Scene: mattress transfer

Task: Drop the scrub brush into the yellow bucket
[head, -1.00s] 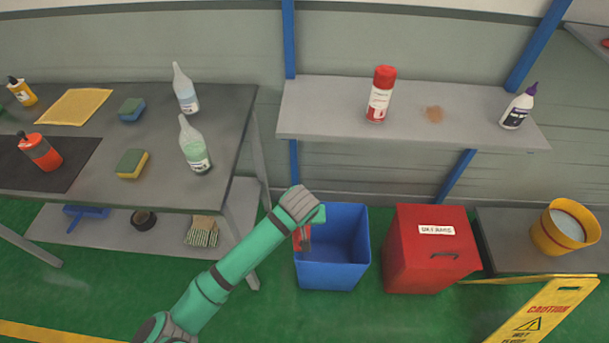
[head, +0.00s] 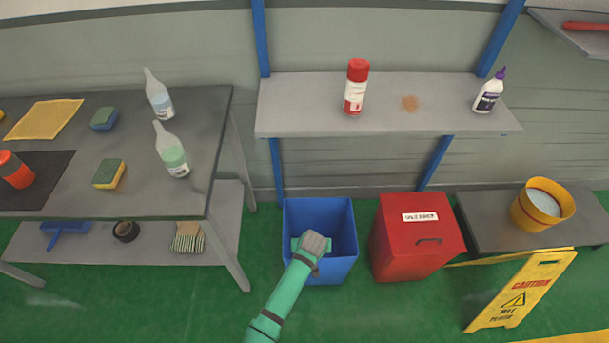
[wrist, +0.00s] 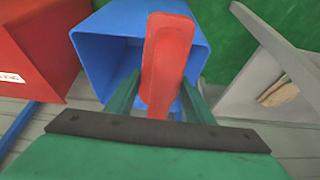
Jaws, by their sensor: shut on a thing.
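My gripper (head: 308,246) is shut on a long red thing (wrist: 167,62), which looks like the scrub brush, seen between the two green fingers in the wrist view. My own wrist hides it in the head view. My gripper is in front of or above the open blue bin (head: 340,215), which also shows behind the red thing in the wrist view (wrist: 92,55). The yellow bucket (head: 526,214) stands upright at the far right on a low dark platform, with a pale grey surface inside. My gripper is well to its left.
A red lidded box (head: 400,250) stands between the blue bin and the low platform (head: 485,222). A yellow caution sign (head: 518,292) leans before the platform. A wall shelf (head: 300,105) with bottles is above. A workbench (head: 205,120) stands left.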

